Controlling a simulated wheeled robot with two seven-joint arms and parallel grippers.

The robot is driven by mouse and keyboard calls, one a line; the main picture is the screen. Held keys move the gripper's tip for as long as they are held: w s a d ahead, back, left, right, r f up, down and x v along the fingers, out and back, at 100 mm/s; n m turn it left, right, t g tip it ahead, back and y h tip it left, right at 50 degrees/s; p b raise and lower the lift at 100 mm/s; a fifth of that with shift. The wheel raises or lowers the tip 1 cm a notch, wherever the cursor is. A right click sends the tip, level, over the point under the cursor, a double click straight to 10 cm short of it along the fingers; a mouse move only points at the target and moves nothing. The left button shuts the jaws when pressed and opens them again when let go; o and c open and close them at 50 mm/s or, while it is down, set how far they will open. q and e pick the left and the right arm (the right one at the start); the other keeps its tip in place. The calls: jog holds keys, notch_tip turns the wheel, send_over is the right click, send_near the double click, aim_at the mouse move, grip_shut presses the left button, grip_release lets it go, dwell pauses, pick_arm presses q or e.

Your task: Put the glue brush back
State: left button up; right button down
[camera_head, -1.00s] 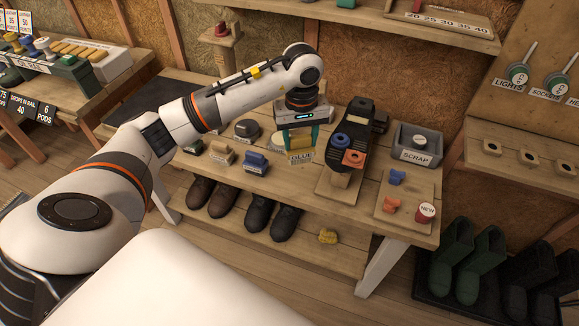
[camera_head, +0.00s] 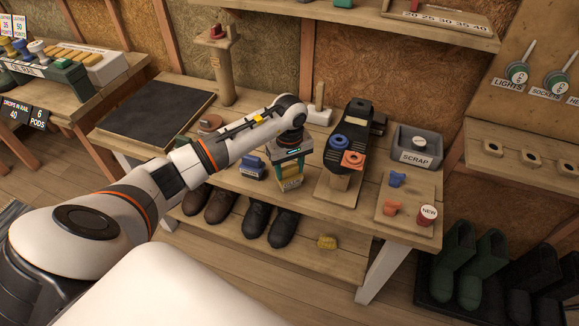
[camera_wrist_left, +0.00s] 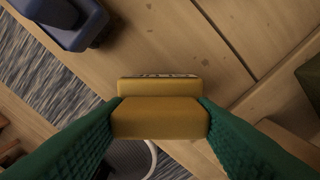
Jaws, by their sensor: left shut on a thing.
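The glue brush (camera_head: 291,183) is a yellow block with a label on its lower front. My left gripper (camera_head: 290,165) has green fingers and is shut on its upper part, near the front of the bench. In the left wrist view the yellow brush (camera_wrist_left: 160,118) is squeezed between both fingers, its label seen edge-on. I cannot tell whether its base touches the bench. A similar blue brush (camera_head: 252,168) stands to its left and also shows in the left wrist view (camera_wrist_left: 65,20). My right gripper is out of view.
A black shoe-shaped form (camera_head: 347,137) on a wooden stand is just right of the gripper. Farther right are a grey scrap bin (camera_head: 416,149) and a board (camera_head: 408,222) with blue and orange pieces.

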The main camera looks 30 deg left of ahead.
aim_at(290, 167)
pick_arm(q)
jog(key=shift+f, duration=0.1)
jog(key=shift+f, duration=0.15)
jog(key=o, duration=0.9)
notch_tip(290, 167, up, 12)
jog(key=shift+r+b, duration=0.2)
jog(key=shift+b, duration=0.4)
